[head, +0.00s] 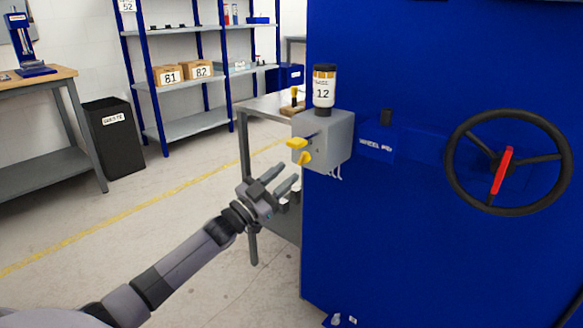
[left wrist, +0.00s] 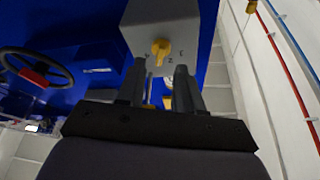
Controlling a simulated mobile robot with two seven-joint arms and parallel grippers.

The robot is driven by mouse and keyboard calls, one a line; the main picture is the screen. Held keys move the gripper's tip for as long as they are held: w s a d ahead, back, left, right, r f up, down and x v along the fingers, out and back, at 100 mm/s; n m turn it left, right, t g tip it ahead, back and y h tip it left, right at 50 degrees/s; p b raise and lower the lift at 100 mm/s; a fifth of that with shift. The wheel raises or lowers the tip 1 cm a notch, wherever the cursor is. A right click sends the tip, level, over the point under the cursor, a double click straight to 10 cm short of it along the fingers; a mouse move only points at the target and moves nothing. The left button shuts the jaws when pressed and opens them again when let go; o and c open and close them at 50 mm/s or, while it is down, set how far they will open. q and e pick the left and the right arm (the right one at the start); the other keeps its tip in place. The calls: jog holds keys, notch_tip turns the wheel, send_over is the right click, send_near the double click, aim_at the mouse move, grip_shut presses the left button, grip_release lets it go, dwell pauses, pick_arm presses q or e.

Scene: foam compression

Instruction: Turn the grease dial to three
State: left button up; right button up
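The grey grease box (head: 330,138) is fixed to the left edge of the blue machine, with a bottle (head: 323,86) marked 12 on top. Two yellow parts stick out of its left side, an upper one (head: 297,143) and a lower one (head: 305,158). In the left wrist view a yellow dial knob (left wrist: 160,47) shows on the box face, with small marks around it, one reading 2. I cannot tell its exact setting. My left gripper (head: 294,186) is below and left of the box, fingers apart and empty; it also shows in the left wrist view (left wrist: 166,75). My right gripper is out of view.
The blue machine (head: 420,250) fills the right side, with a black handwheel (head: 540,203) with a red grip. A grey table (head: 260,105) stands behind the box. A black bin (head: 112,140) and shelving are farther back. The floor at left is clear.

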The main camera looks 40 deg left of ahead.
pick_arm(q)
jog(key=shift+v, duration=1)
